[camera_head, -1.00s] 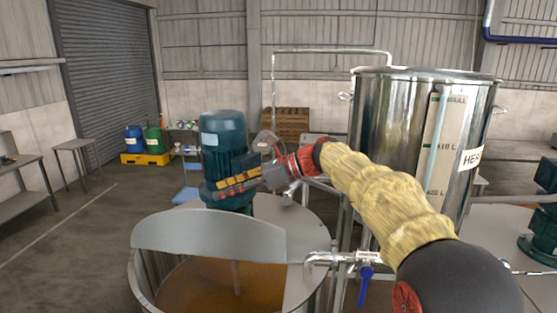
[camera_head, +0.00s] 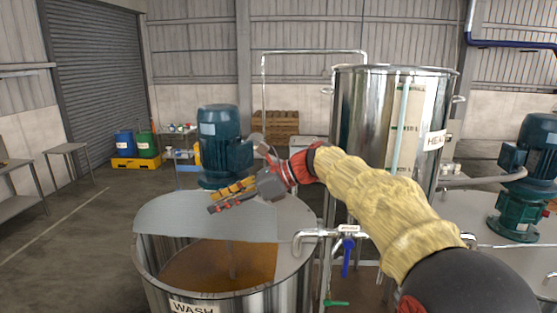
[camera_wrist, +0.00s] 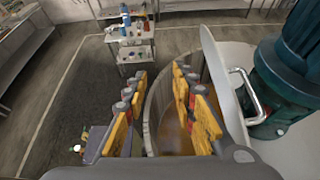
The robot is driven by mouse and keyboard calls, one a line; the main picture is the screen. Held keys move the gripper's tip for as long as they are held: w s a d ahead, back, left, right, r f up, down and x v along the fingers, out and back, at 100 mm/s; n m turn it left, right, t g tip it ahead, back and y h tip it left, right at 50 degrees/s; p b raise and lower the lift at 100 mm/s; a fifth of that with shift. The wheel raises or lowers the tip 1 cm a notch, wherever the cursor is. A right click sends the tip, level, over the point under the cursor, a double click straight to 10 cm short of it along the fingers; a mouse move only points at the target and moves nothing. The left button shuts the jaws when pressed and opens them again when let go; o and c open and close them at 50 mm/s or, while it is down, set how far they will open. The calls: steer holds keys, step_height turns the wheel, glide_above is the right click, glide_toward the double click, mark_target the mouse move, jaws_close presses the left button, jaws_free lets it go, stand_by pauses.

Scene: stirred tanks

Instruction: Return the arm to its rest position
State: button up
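My arm reaches in from the lower right in the head view, with a tan sleeve over its links. My gripper (camera_head: 228,197) is in front of the teal motor (camera_head: 220,140) and above the wash tank (camera_head: 200,296). In the wrist view its yellow-padded fingers (camera_wrist: 160,75) are spread apart with nothing between them. The tank's opening with brown liquid (camera_wrist: 172,132) shows beyond and between the fingers. Whether the gripper touches the grey lid (camera_head: 165,218) cannot be told.
A tall steel tank (camera_head: 350,125) stands behind my arm. A pipe with a blue-handled valve (camera_head: 348,250) is beneath my arm. Another teal motor (camera_head: 520,205) is at the right. A cart (camera_wrist: 135,50) stands beyond the gripper. Open floor (camera_head: 90,235) lies left.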

steer(key=s+d+f+n+t+h+b, duration=0.1)
steer(key=s+d+f+n+h+b, duration=0.3)
steer(key=s+d+f+b, duration=0.6)
steer(key=s+d+f+n+t+h+b, duration=0.2)
steer(key=s+d+f+n+b, duration=0.6)
steer(key=f, duration=1.6)
steer(key=s+d+f+n+t+h+b, duration=0.2)
steer(key=s+d+f+n+h+b, duration=0.4)
steer(key=s+d+f+b, duration=0.8)
step_height(320, 180, down, 4)
steer(key=shift+s+d+r+n+h, duration=0.25)
steer(key=shift+s+d+n+h, duration=0.3)
steer(key=shift+s, duration=0.65)
